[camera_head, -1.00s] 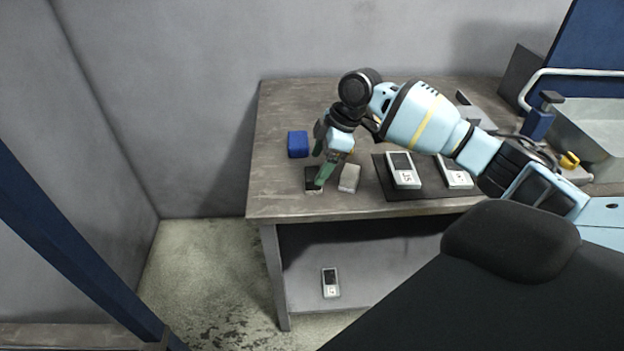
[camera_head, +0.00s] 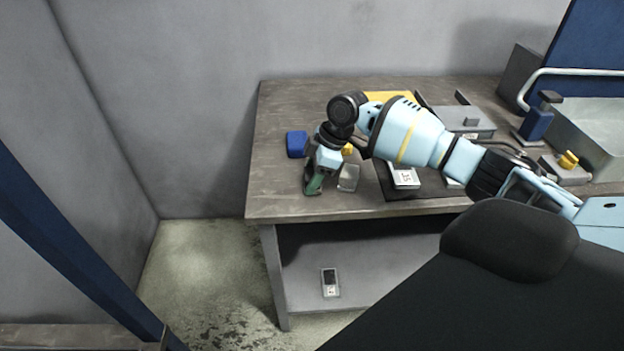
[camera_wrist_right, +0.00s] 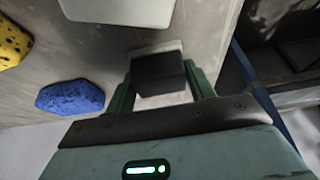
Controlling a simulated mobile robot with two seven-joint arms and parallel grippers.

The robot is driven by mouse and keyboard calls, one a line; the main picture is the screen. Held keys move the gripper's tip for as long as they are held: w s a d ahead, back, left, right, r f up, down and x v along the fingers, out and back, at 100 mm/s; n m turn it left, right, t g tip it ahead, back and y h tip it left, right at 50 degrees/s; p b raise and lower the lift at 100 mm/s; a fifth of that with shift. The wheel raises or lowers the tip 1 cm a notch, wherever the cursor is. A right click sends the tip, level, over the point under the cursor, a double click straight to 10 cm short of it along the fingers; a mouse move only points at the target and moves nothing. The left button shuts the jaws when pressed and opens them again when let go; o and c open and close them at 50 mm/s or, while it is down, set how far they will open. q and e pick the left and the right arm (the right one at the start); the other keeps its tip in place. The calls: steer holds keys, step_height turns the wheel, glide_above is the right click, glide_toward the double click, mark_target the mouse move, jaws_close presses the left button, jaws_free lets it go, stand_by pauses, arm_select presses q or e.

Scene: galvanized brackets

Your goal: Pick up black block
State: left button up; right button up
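The black block (camera_wrist_right: 159,74) lies between the two green fingers of my right gripper (camera_wrist_right: 158,80) in the right wrist view. The fingertips stand on either side of it with no clear gap, and I cannot tell whether they press on it. In the head view my right gripper (camera_head: 314,184) points down at the table's front left part and hides most of the block. My left gripper is not in view.
On the table (camera_head: 275,205), a grey block (camera_head: 348,178) sits just right of the gripper and a blue block (camera_head: 297,144) behind it to the left. A yellow piece (camera_wrist_right: 12,42) is also near. A dark mat with a white device (camera_head: 404,179) lies further right. The front left corner is clear.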

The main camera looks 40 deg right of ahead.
mark_target(308, 175)
steer(key=c, duration=0.4)
steer(key=shift+r, duration=0.5)
steer(key=r, duration=0.2)
steer(key=shift+s+r, duration=0.3)
steer(key=shift+s, duration=0.05)
steer(key=s+a+r, duration=0.1)
steer(key=s+a, duration=0.1)
steer(key=s, duration=1.3)
steer(key=shift+s+r+p, duration=0.15)
steer(key=shift+r+p, duration=0.05)
steer(key=shift+p, duration=0.1)
steer(key=o, duration=0.4)
steer(key=shift+c, duration=1.4)
